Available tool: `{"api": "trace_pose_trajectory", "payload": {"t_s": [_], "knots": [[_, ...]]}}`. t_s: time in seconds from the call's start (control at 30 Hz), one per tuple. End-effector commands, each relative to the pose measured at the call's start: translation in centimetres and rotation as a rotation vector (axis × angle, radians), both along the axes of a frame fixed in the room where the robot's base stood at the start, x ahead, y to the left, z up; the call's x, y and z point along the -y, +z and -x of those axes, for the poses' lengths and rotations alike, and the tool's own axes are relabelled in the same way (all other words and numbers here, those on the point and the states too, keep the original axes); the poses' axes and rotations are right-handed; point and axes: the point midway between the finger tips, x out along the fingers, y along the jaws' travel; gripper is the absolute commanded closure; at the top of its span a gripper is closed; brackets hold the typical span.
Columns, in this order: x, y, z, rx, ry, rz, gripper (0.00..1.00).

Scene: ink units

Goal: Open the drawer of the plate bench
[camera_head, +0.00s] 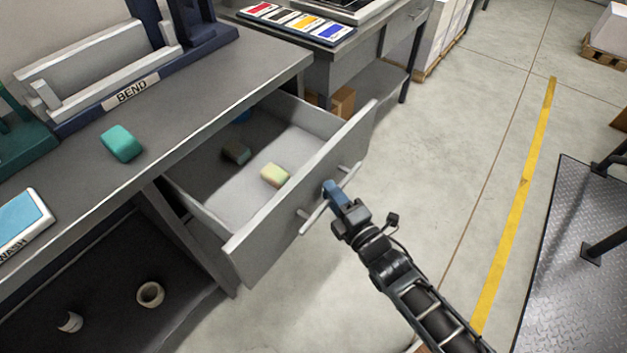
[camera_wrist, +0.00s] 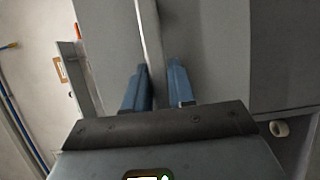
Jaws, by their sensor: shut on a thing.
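The plate bench (camera_head: 225,75) stands at the left with its drawer (camera_head: 285,215) pulled well out. Inside the drawer are a pale yellow block (camera_head: 274,175), a darker block (camera_head: 236,152) and a blue thing (camera_head: 243,115) partly hidden at the back. The drawer's bar handle (camera_head: 312,219) runs along its front. My gripper (camera_head: 331,190) is at the middle of the handle. In the wrist view the handle bar (camera_wrist: 151,45) passes between the two blue fingers of my gripper (camera_wrist: 158,88), which is shut on it.
A teal block (camera_head: 121,143), a grey press marked BEND (camera_head: 110,85) and a blue-topped pad (camera_head: 20,225) are on the bench top. Rings lie on the shelf below. Open floor (camera_head: 440,190) with a yellow line is at the right, then a metal-plate platform (camera_head: 580,270).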

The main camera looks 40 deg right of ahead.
Motion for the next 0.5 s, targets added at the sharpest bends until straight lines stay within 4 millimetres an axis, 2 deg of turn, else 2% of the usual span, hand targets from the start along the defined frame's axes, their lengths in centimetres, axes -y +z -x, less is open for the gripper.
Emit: {"api": "trace_pose_trajectory", "payload": {"t_s": [0.03, 0.2, 0.5], "knots": [[0.2, -0.1, 0.7, -0.004, 0.001, 0.001, 1.0], [0.6, -0.1, 1.9, -0.003, 0.0, 0.0, 1.0], [0.7, -0.1, 2.3, -0.002, 0.0, 0.001, 1.0]]}}
